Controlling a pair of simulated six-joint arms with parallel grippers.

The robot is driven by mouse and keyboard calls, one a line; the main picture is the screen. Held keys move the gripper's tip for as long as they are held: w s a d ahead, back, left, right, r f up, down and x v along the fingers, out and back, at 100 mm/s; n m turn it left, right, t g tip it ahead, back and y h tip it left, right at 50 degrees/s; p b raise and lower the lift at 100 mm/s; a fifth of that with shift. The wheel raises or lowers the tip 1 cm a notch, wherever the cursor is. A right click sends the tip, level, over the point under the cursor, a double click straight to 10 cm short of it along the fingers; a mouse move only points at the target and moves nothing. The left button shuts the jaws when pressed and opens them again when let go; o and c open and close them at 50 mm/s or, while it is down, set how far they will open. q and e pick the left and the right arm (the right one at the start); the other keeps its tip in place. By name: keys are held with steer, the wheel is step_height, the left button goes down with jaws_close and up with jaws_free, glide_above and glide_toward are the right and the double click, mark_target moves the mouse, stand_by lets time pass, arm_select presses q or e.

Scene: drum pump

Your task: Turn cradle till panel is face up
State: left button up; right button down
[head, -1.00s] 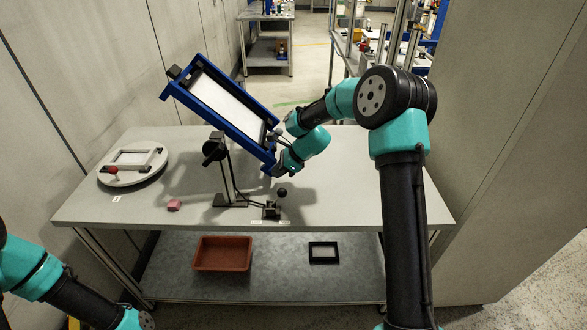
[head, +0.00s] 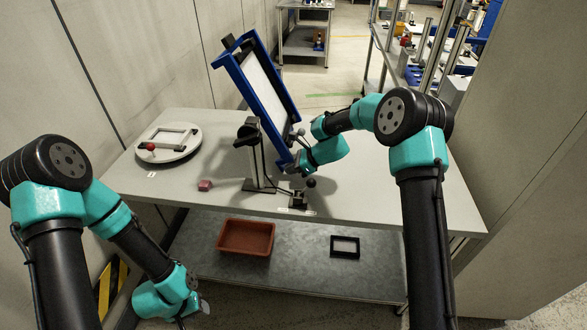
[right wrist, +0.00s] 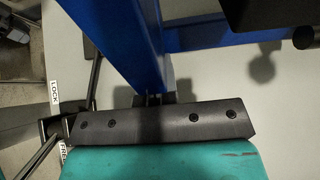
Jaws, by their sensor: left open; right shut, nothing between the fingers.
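The cradle is a blue frame (head: 284,78) on a black stand (head: 257,165) on the table. It is steeply tilted, with its upper end leaning left. The white panel (head: 264,85) sits in it, a pale face towards the head camera. My right gripper (head: 296,164) is shut and empty at the frame's lower right end. In the right wrist view its fingertips (right wrist: 155,98) are close to the blue beam (right wrist: 125,40); whether they touch is unclear. My left gripper (head: 203,304) is open and empty, low in front of the table, away from the cradle.
A small lever with a black ball (head: 311,183) stands near the table's front; LOCK (right wrist: 54,92) and FREE labels show in the right wrist view. A round white turntable (head: 168,146) and a pink block (head: 205,185) lie left. A red-brown bin (head: 246,237) and black frame (head: 345,246) are on the shelf.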

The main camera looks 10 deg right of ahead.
steer(key=shift+d, duration=0.1)
steer(key=v, duration=1.7)
arm_select(q)
steer(key=shift+o, duration=0.2)
arm_select(e)
steer(key=shift+d+r, duration=0.1)
